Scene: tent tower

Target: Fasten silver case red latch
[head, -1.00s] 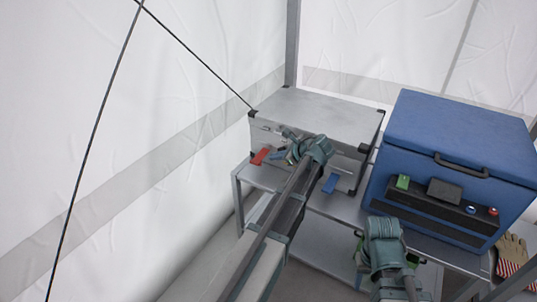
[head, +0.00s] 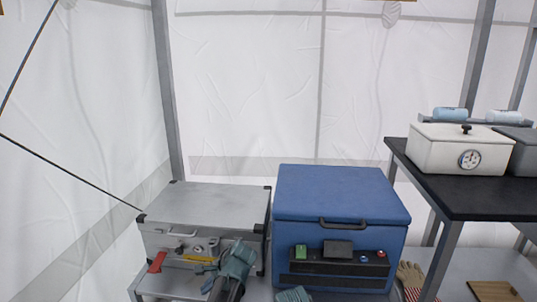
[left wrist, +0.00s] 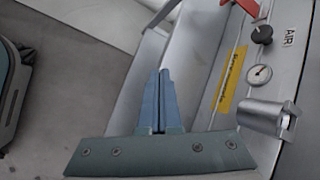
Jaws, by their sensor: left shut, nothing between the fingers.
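The silver case (head: 205,205) stands at the left on a grey shelf, its lid down. The red latch (head: 157,262) sits at the left of its front face and slants outward; I cannot tell if it is fastened. It also shows at the top edge of the left wrist view (left wrist: 247,7), partly cut off. My left gripper (head: 208,271) is in front of the case, to the right of the red latch and apart from it. In the left wrist view its blue fingers (left wrist: 161,75) are together and empty. Only a teal part of my right arm shows at the bottom edge.
The case front carries a yellow label (left wrist: 231,80), a black knob (left wrist: 262,34), a gauge (left wrist: 259,76) and a metal fitting (left wrist: 268,117). A blue cooler (head: 340,195) stands close to the right. A dark table (head: 470,195) holds a white box (head: 462,148).

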